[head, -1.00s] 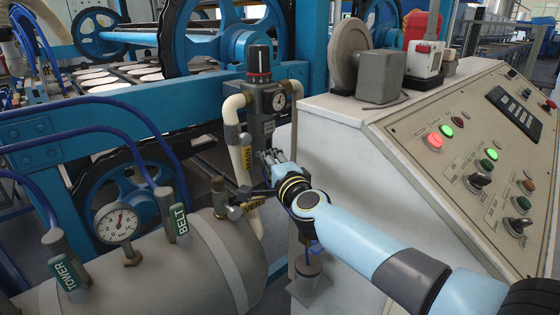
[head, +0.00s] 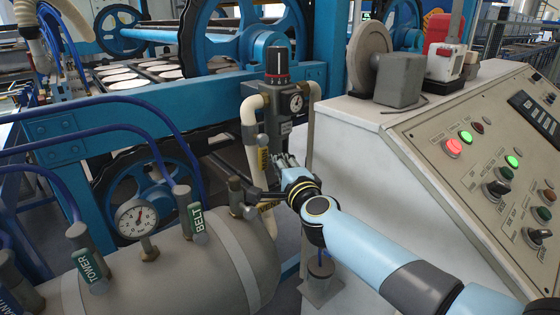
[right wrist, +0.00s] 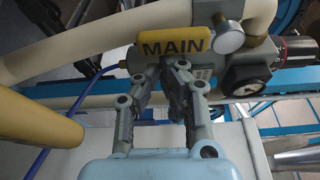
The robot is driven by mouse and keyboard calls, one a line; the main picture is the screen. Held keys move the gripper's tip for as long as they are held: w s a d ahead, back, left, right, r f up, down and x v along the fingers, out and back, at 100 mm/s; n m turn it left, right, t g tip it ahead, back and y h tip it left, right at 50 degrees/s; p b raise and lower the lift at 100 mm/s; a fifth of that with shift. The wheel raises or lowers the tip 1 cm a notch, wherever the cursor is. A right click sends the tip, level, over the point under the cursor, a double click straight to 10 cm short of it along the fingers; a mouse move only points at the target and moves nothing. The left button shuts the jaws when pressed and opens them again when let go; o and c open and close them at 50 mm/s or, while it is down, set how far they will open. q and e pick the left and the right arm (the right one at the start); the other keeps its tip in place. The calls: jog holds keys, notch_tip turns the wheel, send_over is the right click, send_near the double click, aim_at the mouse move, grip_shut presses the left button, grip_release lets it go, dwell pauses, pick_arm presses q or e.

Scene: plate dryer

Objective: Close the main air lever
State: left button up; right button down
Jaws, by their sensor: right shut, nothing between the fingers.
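The yellow MAIN lever handle (right wrist: 172,42) lies across the top middle of the right wrist view, beside the valve body and a pale hose. My left gripper is out of view.
The regulator (head: 278,100) stands above the hose. The control console (head: 350,145) is close on the right of my arm.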

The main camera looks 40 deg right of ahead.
aim_at(258, 167)
jog(key=shift+a, duration=0.1)
jog(key=a+m+p, duration=0.1)
jog(key=m+p, duration=0.1)
jog(key=p, duration=0.1)
jog(key=a+m+g+y+p, duration=0.1)
jog(key=a+m+p, duration=0.1)
jog(key=p, duration=0.1)
jog(key=shift+s+m+g+p, duration=0.1)
jog(key=shift+m+g+p, duration=0.2)
jog(key=shift+m, duration=0.1)
jog(key=shift+a+m+g+y+p, duration=0.3)
jog(key=shift+a+m+y+p, duration=0.4)
jog(key=shift+m+p, duration=0.4)
jog(key=shift+s+a+r+p, duration=0.15)
jog(key=shift+a+r+p, duration=0.1)
jog(key=shift+a+p, duration=0.45)
jog(key=shift+a+r+p, duration=0.45)
jog(key=shift+a+r, duration=0.05)
jog(key=shift+a, duration=0.35)
jog(key=shift+s+a, duration=0.1)
jog(key=shift+s, duration=0.05)
jog(key=v, duration=1.1)
jog(key=shift+s+r, duration=0.15)
jog(key=shift+s, duration=0.2)
jog(key=shift+a, duration=0.15)
